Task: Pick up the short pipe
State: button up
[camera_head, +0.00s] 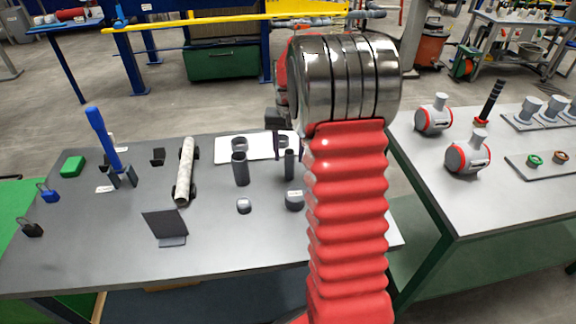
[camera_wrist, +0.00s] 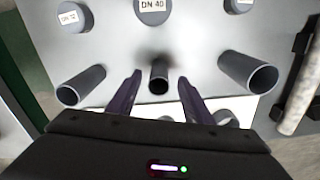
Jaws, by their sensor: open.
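Several short dark grey pipes stand upright on the grey table. In the wrist view a narrow short pipe (camera_wrist: 158,80) is in the middle, with its open end towards the camera. My gripper (camera_wrist: 160,79) is open, with one dark finger on each side of this pipe and a visible gap to both. How far down the fingers reach is hard to tell. In the head view this narrow pipe (camera_head: 289,165) stands just below my gripper (camera_head: 289,152), which is largely hidden behind my arm. A wider short pipe (camera_head: 240,170) stands to its left, also seen in the wrist view (camera_wrist: 248,75).
Another short pipe (camera_wrist: 80,85) stands left in the wrist view. Round labelled caps, one marked DN 40 (camera_wrist: 153,12), lie near the pipes. A long pale pipe (camera_head: 184,170) rests on dark supports. A white sheet (camera_head: 258,147) lies behind. A second table (camera_head: 480,205) stands right.

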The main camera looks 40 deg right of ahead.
aim_at(289, 165)
jog(key=shift+s+f, duration=0.1)
jog(key=shift+f, duration=2.5)
jog(key=shift+c, duration=0.4)
grip_shut()
jog(key=shift+r, duration=0.1)
notch_tip(289, 165, up, 10)
jog(key=shift+f, duration=0.1)
